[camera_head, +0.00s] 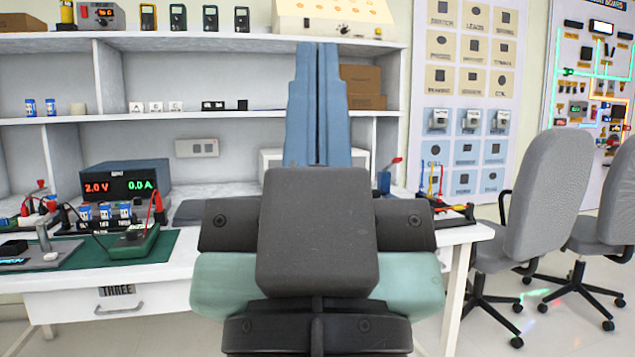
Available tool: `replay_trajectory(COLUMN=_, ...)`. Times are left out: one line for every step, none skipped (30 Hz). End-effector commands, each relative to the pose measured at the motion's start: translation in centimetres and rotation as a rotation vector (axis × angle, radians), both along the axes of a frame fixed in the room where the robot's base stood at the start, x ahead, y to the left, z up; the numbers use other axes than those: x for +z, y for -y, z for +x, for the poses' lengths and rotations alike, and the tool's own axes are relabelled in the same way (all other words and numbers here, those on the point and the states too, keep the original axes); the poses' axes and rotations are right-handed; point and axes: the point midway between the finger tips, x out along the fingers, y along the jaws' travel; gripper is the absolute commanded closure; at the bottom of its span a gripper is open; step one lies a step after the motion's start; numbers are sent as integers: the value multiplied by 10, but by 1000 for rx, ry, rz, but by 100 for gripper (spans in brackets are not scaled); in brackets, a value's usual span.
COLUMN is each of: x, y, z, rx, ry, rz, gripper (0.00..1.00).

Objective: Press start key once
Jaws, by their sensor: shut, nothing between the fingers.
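My gripper (317,52) fills the middle of the camera_head view, its two long blue fingers shut together, empty and pointing away over the bench. I cannot make out a key marked start. A small green device (134,241) with a dark top piece and leads lies on the green mat (180,245) at the left of the bench, well left of my gripper. A dark power supply (125,183) behind it reads 2.0 V and 0.0 A. My gripper hides the middle of the bench and part of the shelves.
The white bench (225,217) has a drawer labelled THREE (118,303). Shelves (215,121) behind it hold several meters, small blocks and brown boxes (362,85). Red, yellow and dark tools (440,205) lie at the bench's right end. Grey chairs (540,200) stand at the right.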

Motion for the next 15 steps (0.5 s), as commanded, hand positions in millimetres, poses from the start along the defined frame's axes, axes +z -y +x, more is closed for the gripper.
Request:
replay_trajectory(x=38, y=0, z=0, rx=0, ry=0, rz=0, gripper=100)
replay_trajectory(x=48, y=0, z=0, rx=0, ry=0, rz=0, gripper=100)
replay_trajectory(x=62, y=0, z=0, rx=0, ry=0, rz=0, gripper=100)
replay_trajectory(x=73, y=0, z=0, rx=0, ry=0, rz=0, gripper=100)
replay_trajectory(x=83, y=0, z=0, rx=0, ry=0, rz=0, gripper=100)
replay_trajectory(x=97, y=0, z=0, rx=0, ry=0, rz=0, gripper=100)
replay_trajectory(x=107, y=0, z=0, rx=0, ry=0, rz=0, gripper=100)
replay_trajectory(x=117, y=0, z=0, rx=1, ry=0, rz=-1, gripper=100)
replay_trajectory(x=131, y=0, z=0, rx=1, ry=0, rz=-1, gripper=100)
replay_trajectory(x=141, y=0, z=0, rx=1, ry=0, rz=-1, gripper=100)
replay_trajectory(x=152, y=0, z=0, rx=1, ry=0, rz=0, gripper=100)
replay_trajectory(x=165, y=0, z=0, rx=1, ry=0, rz=0, gripper=100)
replay_trajectory(x=176, y=0, z=0, rx=1, ry=0, rz=0, gripper=100)
replay_trajectory(x=186, y=0, z=0, rx=1, ry=0, rz=0, gripper=100)
replay_trajectory(x=200, y=0, z=0, rx=1, ry=0, rz=0, gripper=100)
